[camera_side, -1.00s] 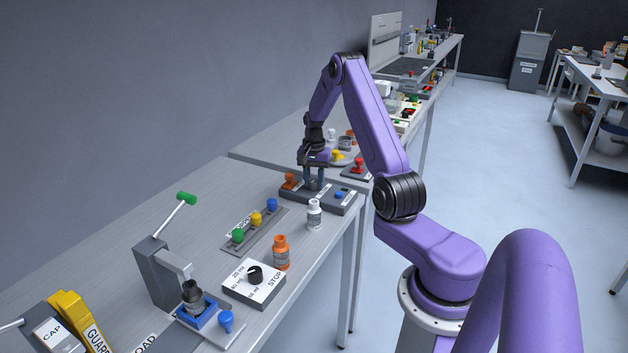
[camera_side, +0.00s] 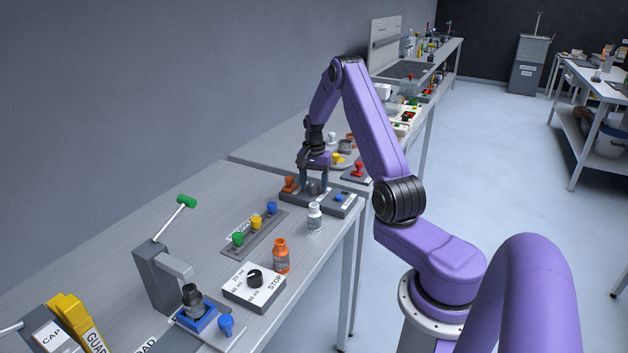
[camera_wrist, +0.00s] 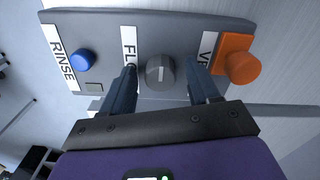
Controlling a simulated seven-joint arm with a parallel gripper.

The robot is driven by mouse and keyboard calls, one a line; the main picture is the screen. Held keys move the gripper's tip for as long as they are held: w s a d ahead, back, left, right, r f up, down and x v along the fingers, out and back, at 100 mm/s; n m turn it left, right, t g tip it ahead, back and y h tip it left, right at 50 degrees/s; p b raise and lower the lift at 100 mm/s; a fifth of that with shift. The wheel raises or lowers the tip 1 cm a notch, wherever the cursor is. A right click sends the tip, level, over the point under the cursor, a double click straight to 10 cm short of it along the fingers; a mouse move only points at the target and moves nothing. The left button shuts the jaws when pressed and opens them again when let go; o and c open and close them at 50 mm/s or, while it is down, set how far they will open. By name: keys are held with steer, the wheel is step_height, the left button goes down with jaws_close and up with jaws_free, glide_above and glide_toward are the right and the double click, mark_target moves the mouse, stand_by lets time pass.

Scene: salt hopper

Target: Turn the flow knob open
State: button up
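The flow knob (camera_wrist: 160,72) is a round grey knob with a pale line across its top. It sits in the middle of a grey panel (camera_wrist: 205,22), beside a partly covered white label starting "FL". My gripper (camera_wrist: 159,66) is open, with one finger on each side of the knob and visible space between each finger and it. In the side view my gripper (camera_side: 313,191) points down over the same panel (camera_side: 340,208), and its fingers mostly hide the knob. Whether the fingertips reach down to knob height is hard to tell.
On the panel, a blue RINSE button (camera_wrist: 82,59) lies left of the knob and an orange knob (camera_wrist: 241,66) close to the right finger. A white bottle (camera_side: 314,218) stands in front of the panel. An orange bottle (camera_side: 281,255) and white dial box (camera_side: 255,285) are nearer.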

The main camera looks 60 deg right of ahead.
mark_target(313, 184)
step_height(313, 184, up, 18)
steer(key=shift+f, duration=0.25)
stand_by(0.3)
steer(key=shift+a, duration=0.1)
steer(key=w+a+r+n, duration=0.1)
steer(key=w+a+n, duration=0.2)
steer(key=a+n, duration=0.85)
steer(key=s+a+n, duration=0.1)
steer(key=s+a, duration=0.2)
steer(key=a, duration=0.7)
steer(key=s+a+n, duration=0.1)
steer(key=s+a, duration=0.2)
steer(key=a, duration=0.6)
steer(key=s+a+n, duration=0.7)
steer(key=s+a, duration=0.1)
steer(key=s, duration=0.3)
steer(key=s+f+n, duration=0.3)
steer(key=s+n, duration=0.4)
steer(key=s, duration=0.7)
steer(key=shift+a, duration=0.35)
